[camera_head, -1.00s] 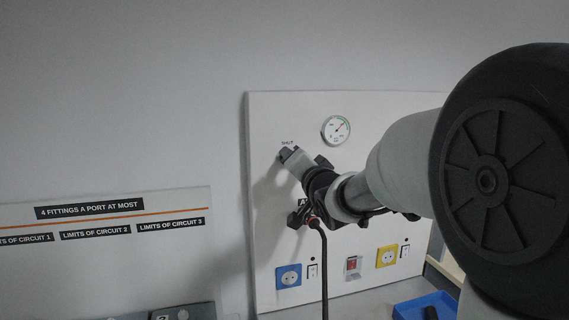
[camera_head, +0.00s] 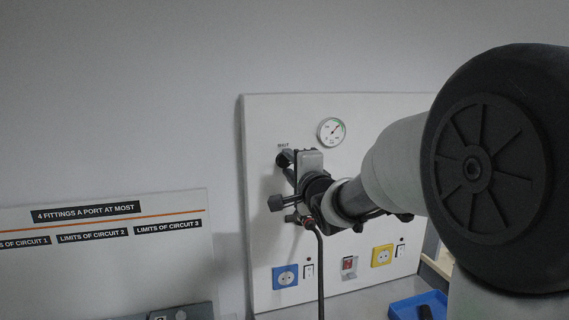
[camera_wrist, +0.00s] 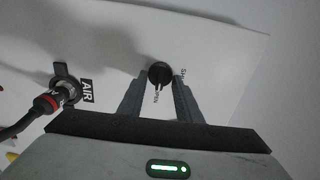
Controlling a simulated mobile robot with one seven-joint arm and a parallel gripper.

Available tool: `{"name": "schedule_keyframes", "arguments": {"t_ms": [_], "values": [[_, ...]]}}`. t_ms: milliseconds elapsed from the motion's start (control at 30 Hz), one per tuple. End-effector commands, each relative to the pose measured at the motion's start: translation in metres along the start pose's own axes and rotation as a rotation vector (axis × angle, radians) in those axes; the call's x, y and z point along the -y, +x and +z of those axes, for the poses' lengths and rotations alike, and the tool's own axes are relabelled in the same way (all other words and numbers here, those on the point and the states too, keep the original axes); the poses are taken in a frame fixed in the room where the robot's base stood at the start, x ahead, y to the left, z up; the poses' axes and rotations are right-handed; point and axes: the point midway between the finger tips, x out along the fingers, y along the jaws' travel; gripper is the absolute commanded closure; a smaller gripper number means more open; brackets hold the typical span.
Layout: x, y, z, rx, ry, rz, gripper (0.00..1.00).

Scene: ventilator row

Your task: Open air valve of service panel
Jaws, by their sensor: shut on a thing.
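The white service panel (camera_head: 262,245) stands against the wall. Its air valve, a round black knob (camera_wrist: 158,72), is in the wrist view between my two grey fingertips. A SHUT label (camera_wrist: 183,76) is to the knob's right and an OPEN label (camera_wrist: 156,97) below it. My gripper (camera_wrist: 159,79) is shut on the knob. In the head view my gripper (camera_head: 287,168) is at the panel's upper left, and its body hides much of the valve. The exact angle of the knob is hard to tell.
A round gauge (camera_head: 331,131) is at the upper panel. A dark hose with a red collar (camera_wrist: 46,103) plugs in beside the AIR label (camera_wrist: 87,90). Blue (camera_head: 285,278) and yellow (camera_head: 382,255) sockets sit low on the panel. A blue tray (camera_head: 405,308) lies at lower right.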

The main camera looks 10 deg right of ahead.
Motion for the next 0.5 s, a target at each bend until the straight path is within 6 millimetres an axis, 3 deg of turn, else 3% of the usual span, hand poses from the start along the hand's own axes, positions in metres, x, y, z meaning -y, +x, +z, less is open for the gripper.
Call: {"name": "schedule_keyframes", "arguments": {"t_ms": [500], "values": [[-0.0003,0.0001,0.0007,0.001,0.034,0.0,0.91]]}}
